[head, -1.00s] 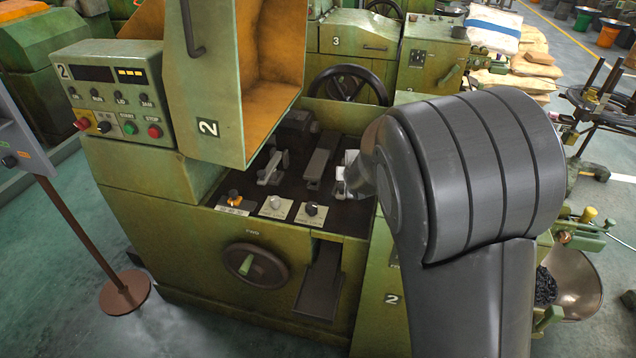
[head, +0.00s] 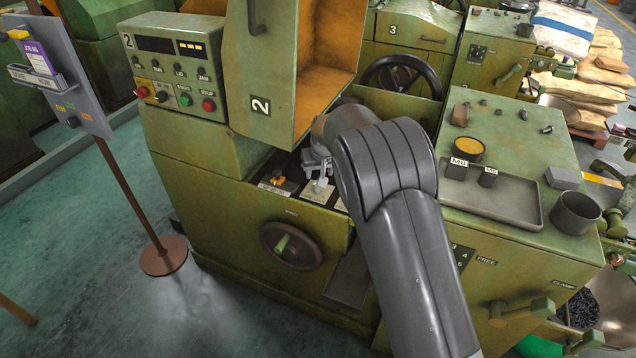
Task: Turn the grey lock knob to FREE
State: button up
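A row of small knobs on pale plates sits on the front ledge of machine 2. The orange-topped knob (head: 279,180) is in clear view on the left. The middle plate (head: 313,195) shows partly, and its grey knob is covered by or merges with my gripper. The right plate (head: 340,205) is mostly behind my arm, and its knob is hidden. My gripper (head: 320,184) points down over the middle plate. I cannot tell whether its fingers touch or hold the grey knob. Knob markings are too small to read.
A handwheel (head: 291,246) is on the front below the ledge. The raised orange-lined guard (head: 262,70) hangs behind my gripper. To the right, a bench top holds a grey tray (head: 510,200) and a dark cup (head: 575,212). A sign stand (head: 130,190) is at left.

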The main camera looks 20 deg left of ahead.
aim_at(317, 187)
jog(key=x, duration=0.8)
jog(key=shift+f, duration=0.1)
jog(key=c, duration=1)
jog(key=shift+a+m+t+h, duration=0.1)
jog(key=shift+m+t+h, duration=0.2)
jog(key=shift+m, duration=0.85)
jog(key=shift+a+m+t+h, duration=0.1)
jog(key=shift+m+h, duration=0.3)
jog(key=shift+m, duration=0.75)
jog(key=o, duration=1)
